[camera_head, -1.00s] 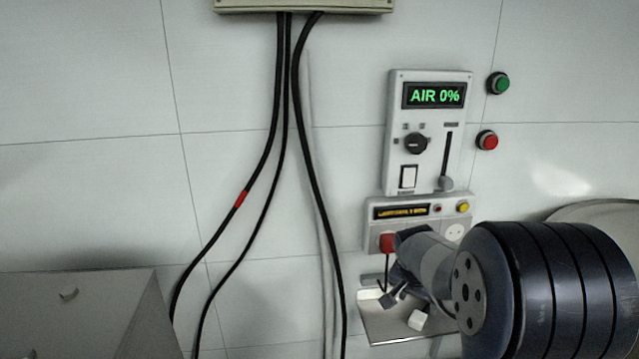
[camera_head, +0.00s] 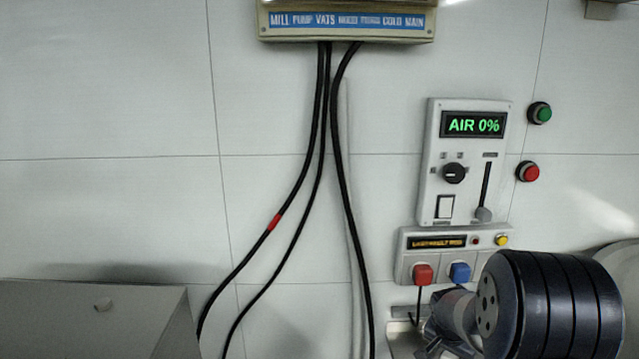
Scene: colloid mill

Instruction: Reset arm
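My arm comes in from the lower right, with its dark ribbed link in front of the wall. The wrist part at its end shows at the lower edge, below the socket panel (camera_head: 452,241). My gripper's fingers cannot be made out clearly there, so whether they are open or shut does not show. A red plug (camera_head: 422,274) and a blue plug (camera_head: 460,272) sit in the sockets of the panel. A dark cord hangs from the red plug.
A control panel (camera_head: 435,207) reading "AIR 0%" is above the sockets, with a green button (camera_head: 539,113) and a red button (camera_head: 527,171) to its right. Black cables (camera_head: 345,180) hang from a labelled box (camera_head: 347,22). A grey cabinet (camera_head: 90,315) stands lower left.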

